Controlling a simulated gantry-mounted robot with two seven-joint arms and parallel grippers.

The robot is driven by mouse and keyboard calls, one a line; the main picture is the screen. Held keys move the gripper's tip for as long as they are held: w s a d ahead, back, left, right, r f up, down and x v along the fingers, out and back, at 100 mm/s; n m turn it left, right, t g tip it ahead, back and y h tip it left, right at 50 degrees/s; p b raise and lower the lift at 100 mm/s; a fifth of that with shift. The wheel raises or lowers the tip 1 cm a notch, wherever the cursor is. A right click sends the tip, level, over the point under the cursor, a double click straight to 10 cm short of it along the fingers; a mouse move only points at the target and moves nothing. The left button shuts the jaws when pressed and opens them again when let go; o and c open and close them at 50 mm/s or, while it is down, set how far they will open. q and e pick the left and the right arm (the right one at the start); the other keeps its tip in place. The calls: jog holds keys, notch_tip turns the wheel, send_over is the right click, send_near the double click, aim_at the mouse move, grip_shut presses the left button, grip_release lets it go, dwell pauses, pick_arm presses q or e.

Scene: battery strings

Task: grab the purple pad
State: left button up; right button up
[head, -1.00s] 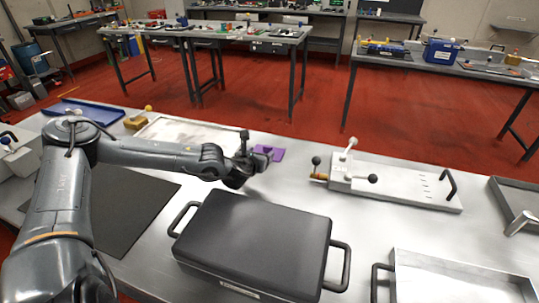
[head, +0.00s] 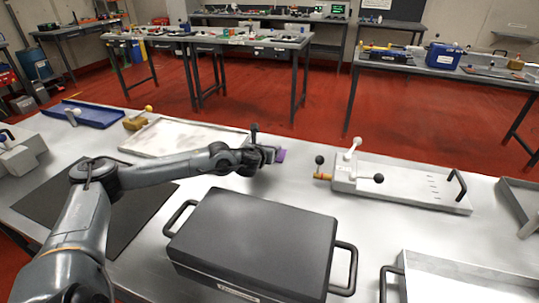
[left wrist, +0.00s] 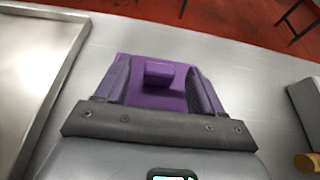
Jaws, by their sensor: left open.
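The purple pad (left wrist: 140,98) lies flat on the metal table, with a small raised purple block (left wrist: 158,73) on it. In the head view only a sliver of the pad (head: 282,155) shows past my left gripper (head: 270,154). In the left wrist view my left gripper (left wrist: 158,68) is open, with its two fingers over the pad, one on each side of the raised block and apart from it. Whether the fingertips touch the pad I cannot tell. My right gripper is in neither view.
A shallow metal tray (head: 135,146) lies left of the pad. A black case with handles (head: 250,240) stands in front. A white fixture with black knobs (head: 400,187) is to the right. The table between pad and fixture is clear.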

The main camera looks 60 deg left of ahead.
pick_arm(q)
jog(key=c, duration=1.1)
jog(key=shift+c, duration=0.3)
jog(key=shift+r, duration=0.15)
